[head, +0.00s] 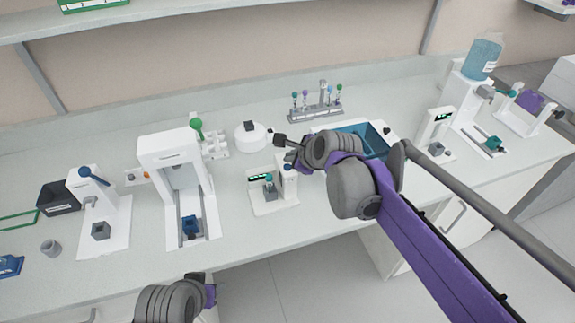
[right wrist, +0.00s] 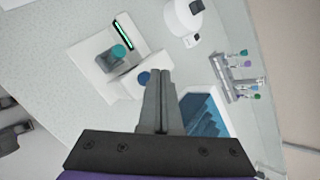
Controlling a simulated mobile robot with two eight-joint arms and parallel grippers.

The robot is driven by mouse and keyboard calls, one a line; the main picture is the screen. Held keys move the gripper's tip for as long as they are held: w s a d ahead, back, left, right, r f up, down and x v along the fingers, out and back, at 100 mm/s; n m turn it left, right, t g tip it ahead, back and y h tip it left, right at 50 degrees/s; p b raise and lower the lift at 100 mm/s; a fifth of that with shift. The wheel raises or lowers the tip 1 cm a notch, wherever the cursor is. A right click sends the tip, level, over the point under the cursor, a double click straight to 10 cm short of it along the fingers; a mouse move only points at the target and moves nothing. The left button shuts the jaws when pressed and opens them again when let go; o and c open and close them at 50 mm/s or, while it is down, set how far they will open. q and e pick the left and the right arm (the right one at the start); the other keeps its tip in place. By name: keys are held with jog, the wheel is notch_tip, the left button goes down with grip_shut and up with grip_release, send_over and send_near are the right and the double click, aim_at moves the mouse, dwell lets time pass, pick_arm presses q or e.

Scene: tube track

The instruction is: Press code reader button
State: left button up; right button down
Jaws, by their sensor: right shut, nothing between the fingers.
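The code reader (head: 272,205) is a small white stand on the bench with a dark screen showing green marks. It also shows in the right wrist view (right wrist: 88,58). A teal-capped tube (right wrist: 118,51) stands in it. Its round blue button (right wrist: 144,77) is on the top of the block beside the tube; in the head view the button (head: 288,168) shows partly beside my gripper. My right gripper (right wrist: 160,73) is shut and empty, with its fingertips just beside the button. I cannot tell whether they touch it. Only part of my left arm shows, without its gripper.
A blue tray (head: 377,139) lies right of the reader, partly behind my right arm. A round white device (head: 253,138) and a tube rack (head: 316,113) stand behind. A tall white machine (head: 165,150) stands left. Bare bench lies in front of the reader.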

aim_at(291, 171)
pick_arm(q)
jog(key=shift+f, duration=0.1)
pick_arm(e)
jog(key=shift+f, duration=0.15)
dwell(0.3)
pick_arm(q)
jog(key=shift+s+f, duration=0.1)
jog(key=shift+f, duration=0.1)
pick_arm(e)
jog(key=shift+f, duration=0.3)
pick_arm(q)
jog(key=shift+s+f+b, duration=0.1)
jog(key=shift+f+b, duration=0.2)
jog(key=shift+b, duration=0.2)
pick_arm(e)
jog(key=shift+f, duration=0.5)
jog(key=shift+r, duration=0.1)
pick_arm(q)
jog(key=shift+w+r+p, duration=0.3)
jog(key=shift+r+p, duration=0.25)
jog(key=shift+r, duration=0.1)
pick_arm(e)
jog(key=shift+r, duration=0.8)
pick_arm(q)
jog(key=shift+s, duration=0.1)
